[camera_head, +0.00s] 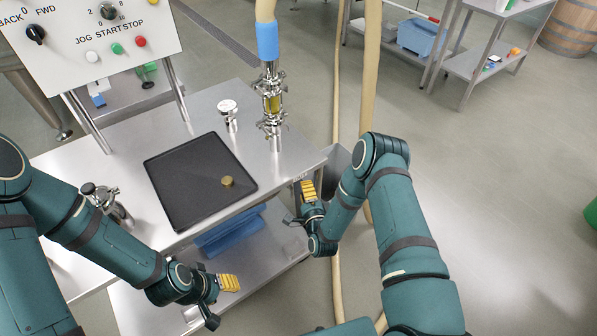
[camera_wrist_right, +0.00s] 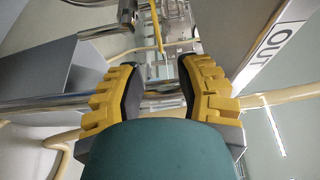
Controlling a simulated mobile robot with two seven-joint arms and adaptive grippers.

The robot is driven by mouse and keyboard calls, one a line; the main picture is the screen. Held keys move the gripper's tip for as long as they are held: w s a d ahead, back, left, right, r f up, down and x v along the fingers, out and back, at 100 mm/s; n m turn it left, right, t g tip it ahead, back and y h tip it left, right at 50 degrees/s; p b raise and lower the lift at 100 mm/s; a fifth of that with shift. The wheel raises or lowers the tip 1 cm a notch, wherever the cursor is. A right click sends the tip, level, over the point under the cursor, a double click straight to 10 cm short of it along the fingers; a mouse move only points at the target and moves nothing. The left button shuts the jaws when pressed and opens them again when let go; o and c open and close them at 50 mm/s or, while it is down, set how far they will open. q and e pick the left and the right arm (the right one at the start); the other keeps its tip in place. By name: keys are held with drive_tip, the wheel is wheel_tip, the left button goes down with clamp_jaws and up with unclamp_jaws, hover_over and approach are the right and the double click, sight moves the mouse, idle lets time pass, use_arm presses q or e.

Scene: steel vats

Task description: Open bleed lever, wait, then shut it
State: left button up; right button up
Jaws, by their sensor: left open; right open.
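A steel valve assembly with a sight glass (camera_head: 272,100) stands upright at the table's back right, under a hose with a blue cuff (camera_head: 267,40). I cannot clearly pick out the bleed lever in the head view. A thin yellow bar (camera_wrist_right: 158,28) shows beyond the fingers in the right wrist view; I cannot tell whether it is the lever. My right gripper (camera_head: 308,188) is open and empty beside the table's right edge, apart from the assembly. Its yellow fingers also show in the wrist view (camera_wrist_right: 158,82). My left gripper (camera_head: 226,290) is open and empty at the table's front edge.
A control panel (camera_head: 85,40) stands at left. A grey bin (camera_head: 337,160) and hoses (camera_head: 369,90) stand at right.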

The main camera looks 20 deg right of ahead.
drive_tip(key=w+b, duration=0.1)
drive_tip(key=w, duration=0.8)
drive_tip(key=shift+d, duration=0.15)
drive_tip(key=shift+o, duration=0.3)
clamp_jaws()
